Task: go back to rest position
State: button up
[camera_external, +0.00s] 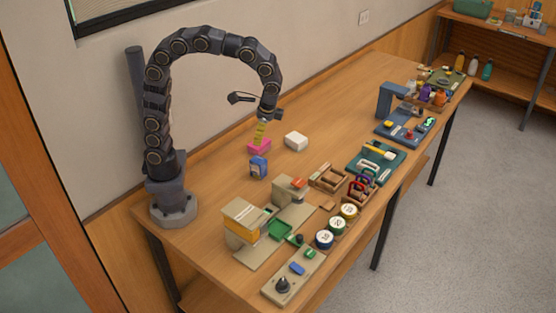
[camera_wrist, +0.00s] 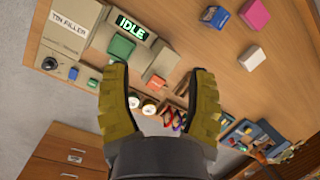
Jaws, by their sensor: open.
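My gripper (camera_external: 261,131) hangs from the curved arm above the wooden table in the external view. Its yellow fingers appear just over a pink block (camera_external: 259,147) there. In the wrist view the gripper (camera_wrist: 159,77) is open, with nothing between its fingers. The pink block shows away from the fingers at the top right of the wrist view (camera_wrist: 255,13). A blue item (camera_external: 258,168) stands in front of the pink block, and a white block (camera_external: 296,141) lies to its right. Both also show in the wrist view, the blue item (camera_wrist: 213,16) and the white block (camera_wrist: 251,57).
A tin filler machine (camera_wrist: 70,30) with a display reading IDLE (camera_wrist: 131,28) stands at the near end. Round tins (camera_external: 337,226), a wooden caddy (camera_external: 328,178) and a teal tray (camera_external: 377,159) line the front edge. The table's back strip is largely clear.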

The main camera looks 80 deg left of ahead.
jog(key=s+a+f+n+h, duration=0.1)
jog(key=s+a, duration=0.1)
jog(key=s, duration=0.7)
jog(key=s+a+f+n+h, duration=0.1)
jog(key=s+a+n, duration=0.1)
jog(key=s, duration=0.8)
jog(key=shift+a+t, duration=0.3)
jog(key=shift+a, duration=0.25)
jog(key=shift+f, duration=0.1)
jog(key=o, duration=0.8)
jog(key=shift+w, duration=0.1)
jog(key=shift+c, duration=0.2)
jog(key=w+d+r+n, duration=0.1)
jog(key=w, duration=0.3)
jog(key=w+d+r+n, duration=0.1)
jog(key=w+d+n, duration=0.1)
jog(key=w, duration=0.3)
jog(key=w+d+r+n+t, duration=0.1)
jog(key=w+d+n, duration=0.1)
jog(key=w, duration=0.3)
jog(key=shift+w+r, duration=0.1)
jog(key=shift+r, duration=0.25)
jog(key=w+d+n, duration=0.4)
jog(key=w+d, duration=0.5)
jog(key=w, duration=0.1)
jog(key=shift+t, duration=0.4)
jog(key=f, duration=0.9)
jog(key=shift+d+f, duration=0.2)
jog(key=shift+f, duration=0.2)
